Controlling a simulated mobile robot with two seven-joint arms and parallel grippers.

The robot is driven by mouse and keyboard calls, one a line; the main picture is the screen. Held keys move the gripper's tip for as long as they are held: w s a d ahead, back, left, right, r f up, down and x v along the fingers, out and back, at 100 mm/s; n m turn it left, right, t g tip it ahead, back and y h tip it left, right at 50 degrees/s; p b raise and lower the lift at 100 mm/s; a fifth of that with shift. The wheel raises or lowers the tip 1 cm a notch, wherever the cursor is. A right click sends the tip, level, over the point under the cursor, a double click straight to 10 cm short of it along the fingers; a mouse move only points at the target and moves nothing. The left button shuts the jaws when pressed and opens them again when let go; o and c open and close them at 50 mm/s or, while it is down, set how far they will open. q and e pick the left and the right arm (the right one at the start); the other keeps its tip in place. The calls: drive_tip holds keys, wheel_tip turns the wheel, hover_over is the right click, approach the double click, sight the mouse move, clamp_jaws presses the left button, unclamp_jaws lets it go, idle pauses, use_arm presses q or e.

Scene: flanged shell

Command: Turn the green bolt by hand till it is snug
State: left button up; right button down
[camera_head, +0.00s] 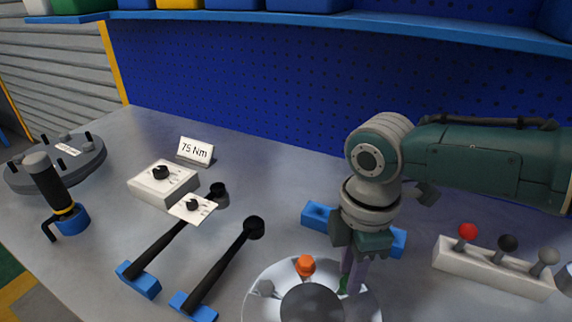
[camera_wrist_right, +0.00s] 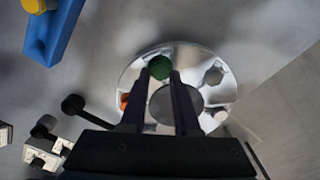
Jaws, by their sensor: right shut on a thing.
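The green bolt (camera_wrist_right: 159,67) sits on the rim of the silver flanged shell (camera_wrist_right: 212,64), and its head shows between my fingertips in the right wrist view. My right gripper (camera_wrist_right: 158,76) is shut on it, pointing down. In the head view the right gripper (camera_head: 349,284) covers most of the green bolt (camera_head: 343,286). The flange (camera_head: 262,272) also carries an orange bolt (camera_head: 306,265) and a grey bolt (camera_head: 265,288). Its near part is cut off by the picture's lower edge. My left gripper is not in view.
Two black wrenches (camera_head: 171,240) (camera_head: 222,268) lie on blue rests left of the flange. A white dial box (camera_head: 160,184) and a "75 Nm" sign (camera_head: 196,151) stand behind them. A white block with red, black and grey knobs (camera_head: 490,270) is at right. A blue block (camera_head: 318,215) is behind my gripper.

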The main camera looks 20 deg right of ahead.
drive_tip(key=m, duration=0.1)
drive_tip(key=m+p, duration=0.1)
drive_tip(key=m, duration=0.1)
drive_tip(key=shift+a+r+m, duration=0.1)
drive_tip(key=shift+r+m, duration=0.1)
drive_tip(key=shift+m, duration=0.1)
drive_tip(key=shift+w+m+p, duration=0.1)
drive_tip(key=shift+m+p, duration=0.55)
drive_tip(key=shift+m, duration=0.95)
drive_tip(key=shift+f, duration=0.1)
drive_tip(key=c, duration=0.6)
unclamp_jaws()
drive_tip(key=shift+c, duration=0.2)
wheel_tip(320, 180, up, 10)
drive_tip(key=p, duration=0.3)
